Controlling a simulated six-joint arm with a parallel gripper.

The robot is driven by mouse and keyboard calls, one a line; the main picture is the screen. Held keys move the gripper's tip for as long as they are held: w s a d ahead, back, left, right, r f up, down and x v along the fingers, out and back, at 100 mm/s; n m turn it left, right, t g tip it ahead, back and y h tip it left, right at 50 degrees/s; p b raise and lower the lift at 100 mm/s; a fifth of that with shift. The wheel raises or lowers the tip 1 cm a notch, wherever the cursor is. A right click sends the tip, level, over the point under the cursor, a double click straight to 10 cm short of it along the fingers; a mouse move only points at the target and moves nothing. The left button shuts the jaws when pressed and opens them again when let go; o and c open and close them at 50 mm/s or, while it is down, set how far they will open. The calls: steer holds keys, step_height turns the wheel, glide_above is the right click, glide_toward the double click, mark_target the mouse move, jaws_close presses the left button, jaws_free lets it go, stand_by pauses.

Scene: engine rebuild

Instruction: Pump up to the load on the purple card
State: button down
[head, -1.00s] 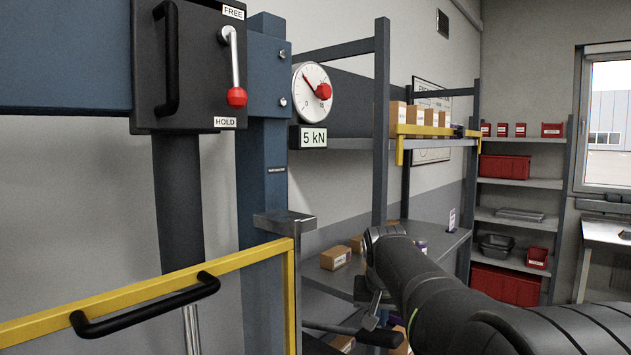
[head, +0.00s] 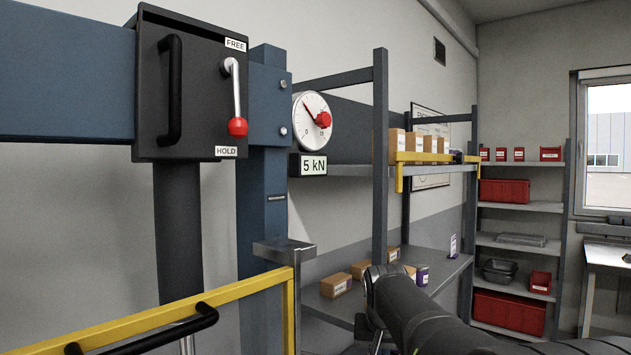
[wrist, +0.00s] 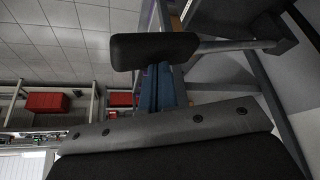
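A white round gauge (head: 313,121) hangs on the blue press column (head: 262,225), its needle pointing up and left. The display below it (head: 313,166) reads 5 kN. The red-knobbed valve lever (head: 237,105) points down at the HOLD label. In the wrist view a black lever grip (wrist: 152,50) on a grey rod (wrist: 238,45) crosses in front of my gripper (wrist: 180,125). Only my gripper's bolted grey and black body shows clearly; its fingers cannot be made out, nor whether it touches the grip. A small card with purplish print (head: 453,246) stands on the shelf; its text is too small to read.
A yellow guard rail (head: 230,294) with a black handle (head: 170,330) crosses the lower left. A grey shelf (head: 440,275) holding boxes (head: 336,285) and a purple can (head: 422,275) stands behind my arm.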

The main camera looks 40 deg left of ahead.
steer(key=shift+f, duration=0.2)
stand_by(0.5)
steer(key=shift+f, duration=1.05)
stand_by(0.4)
steer(key=shift+f, duration=1.35)
steer(key=shift+r, duration=3.6)
